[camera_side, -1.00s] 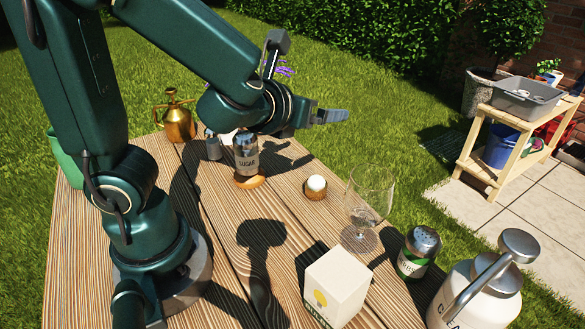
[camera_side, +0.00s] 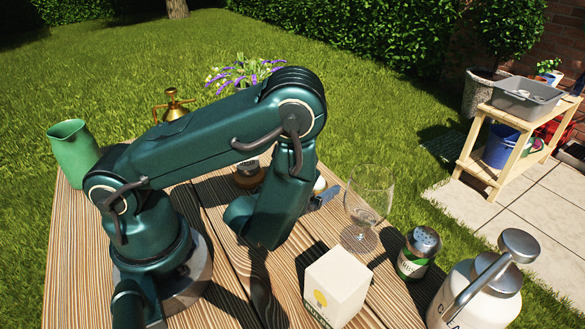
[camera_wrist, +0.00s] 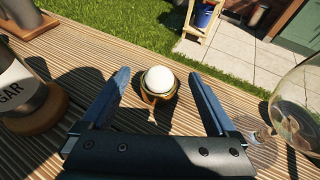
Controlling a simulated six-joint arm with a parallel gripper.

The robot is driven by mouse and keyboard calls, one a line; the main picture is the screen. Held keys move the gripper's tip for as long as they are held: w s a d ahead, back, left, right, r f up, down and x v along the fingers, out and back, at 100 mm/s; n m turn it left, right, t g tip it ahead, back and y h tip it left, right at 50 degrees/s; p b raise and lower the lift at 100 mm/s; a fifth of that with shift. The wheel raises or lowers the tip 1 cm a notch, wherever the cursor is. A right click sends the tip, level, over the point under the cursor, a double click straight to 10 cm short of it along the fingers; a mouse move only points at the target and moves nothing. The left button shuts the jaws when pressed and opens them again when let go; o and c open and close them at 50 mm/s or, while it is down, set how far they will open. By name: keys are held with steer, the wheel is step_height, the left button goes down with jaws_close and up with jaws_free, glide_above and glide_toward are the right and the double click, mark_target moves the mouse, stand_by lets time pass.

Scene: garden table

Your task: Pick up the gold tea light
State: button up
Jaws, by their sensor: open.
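I see no plain gold tea light that I can name with certainty. A small gold-brown cup with a round white top (camera_wrist: 160,82) stands upright on the table in the wrist view; I cannot tell if this is the tea light. In the side view only its white top (camera_side: 320,184) shows behind my arm. My gripper (camera_wrist: 158,79) is open and empty, with a finger on either side of the cup in the wrist picture. I cannot tell how far above it the fingers are. In the side view my gripper (camera_side: 326,195) is mostly hidden by my wrist.
A clear glass (camera_side: 368,205) stands close to the right. A sugar jar (camera_wrist: 22,90) on a round wooden base is to the left. A brass can (camera_side: 174,106) is behind.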

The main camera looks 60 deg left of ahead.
steer(key=shift+x, duration=2.4)
steer(key=c, duration=1.4)
